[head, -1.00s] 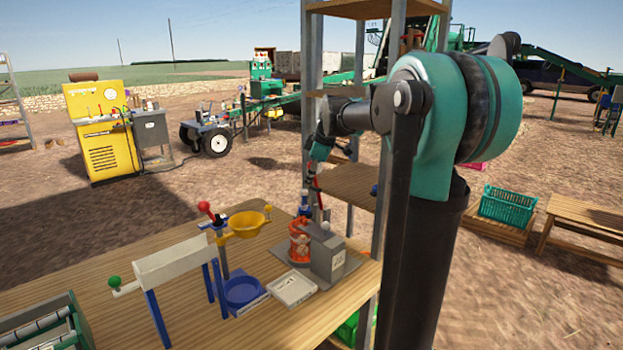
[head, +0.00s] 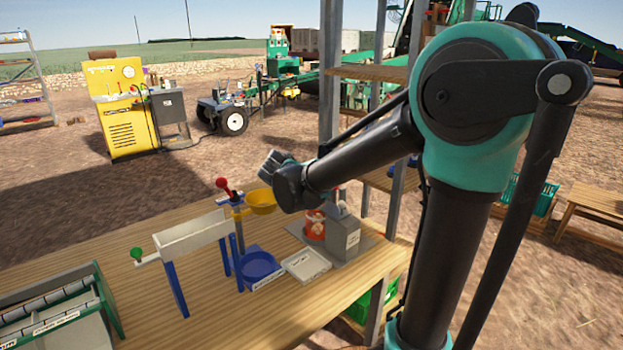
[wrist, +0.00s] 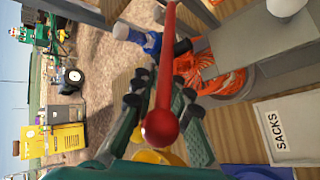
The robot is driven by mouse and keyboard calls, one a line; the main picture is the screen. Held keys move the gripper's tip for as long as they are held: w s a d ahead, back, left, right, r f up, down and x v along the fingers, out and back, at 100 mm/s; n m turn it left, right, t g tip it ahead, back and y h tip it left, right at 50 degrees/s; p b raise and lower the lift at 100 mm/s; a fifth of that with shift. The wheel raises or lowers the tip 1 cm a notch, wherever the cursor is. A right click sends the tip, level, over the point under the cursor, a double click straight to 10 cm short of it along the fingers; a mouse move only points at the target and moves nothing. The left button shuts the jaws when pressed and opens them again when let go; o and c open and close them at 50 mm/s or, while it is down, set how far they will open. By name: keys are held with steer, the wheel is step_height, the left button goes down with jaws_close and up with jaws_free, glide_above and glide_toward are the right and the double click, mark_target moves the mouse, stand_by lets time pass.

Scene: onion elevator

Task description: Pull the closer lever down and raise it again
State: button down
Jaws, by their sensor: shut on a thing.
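In the wrist view, the closer lever is a red rod (wrist: 168,50) with a round red knob nearest the camera. My gripper (wrist: 161,98) is shut on the rod just beyond the knob, one dark-tipped finger on each side. The wrist view is turned sideways; the rod lies roughly level in the scene.
A yellow bowl (head: 262,202) on a stand with another red-knobbed handle (head: 222,183) is close left of my wrist. A blue dish (head: 257,265), a white tray (head: 306,265) and a white trough (head: 192,236) share the wooden table. A shelf post (head: 329,80) rises behind.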

steer(key=shift+s+a+f+n+t+h, duration=0.1)
steer(key=shift+s+f+n+t+h, duration=0.1)
steer(key=shift+f+t+h, duration=0.5)
steer(key=shift+s+a+f+n+t+h, duration=0.1)
steer(key=shift+s+f+n+t+h, duration=0.15)
steer(key=shift+f, duration=0.8)
steer(key=c, duration=1.6)
jaws_free()
steer(key=shift+o, duration=0.2)
steer(key=shift+w, duration=0.1)
steer(key=shift+a+r, duration=0.1)
steer(key=v, duration=0.8)
